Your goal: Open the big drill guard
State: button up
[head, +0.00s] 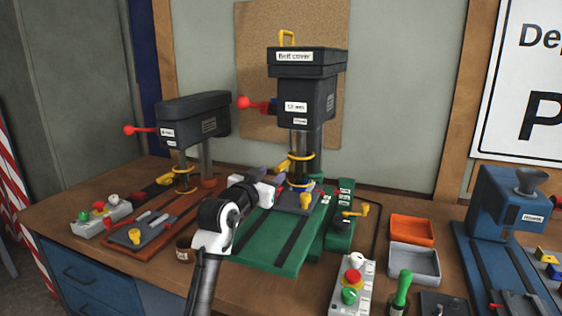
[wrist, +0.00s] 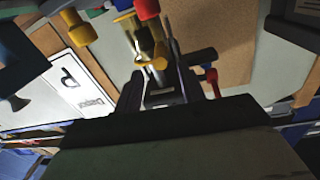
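The big drill (head: 305,100) stands at the back middle, with a dark head, a box labelled "Belt cover" on top and a green base (head: 270,240). Its guard (head: 297,157) appears as a yellow ring around the chuck, with yellow parts below it; the clear part is hard to make out. My gripper (head: 273,178) is just left of and in front of the guard, above the green base. In the wrist view my gripper (wrist: 158,85) has its fingers apart, with yellow parts (wrist: 151,63) beyond and between the fingertips. I cannot tell whether they touch.
A smaller drill (head: 192,120) with a red-tipped lever stands at the left. A control box (head: 352,285), an orange tray (head: 412,230) and a grey tray (head: 413,262) lie at the right. A blue machine (head: 508,205) stands at the far right.

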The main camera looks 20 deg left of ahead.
aim_at(289, 160)
jog(key=w, duration=0.2)
jog(key=w+p, duration=0.1)
jog(key=w, duration=0.1)
jog(key=w+p, duration=0.1)
jog(key=w, duration=0.2)
jog(key=shift+w+d, duration=0.1)
jog(key=shift+d, duration=0.3)
grip_shut()
jog(key=shift+r, duration=0.1)
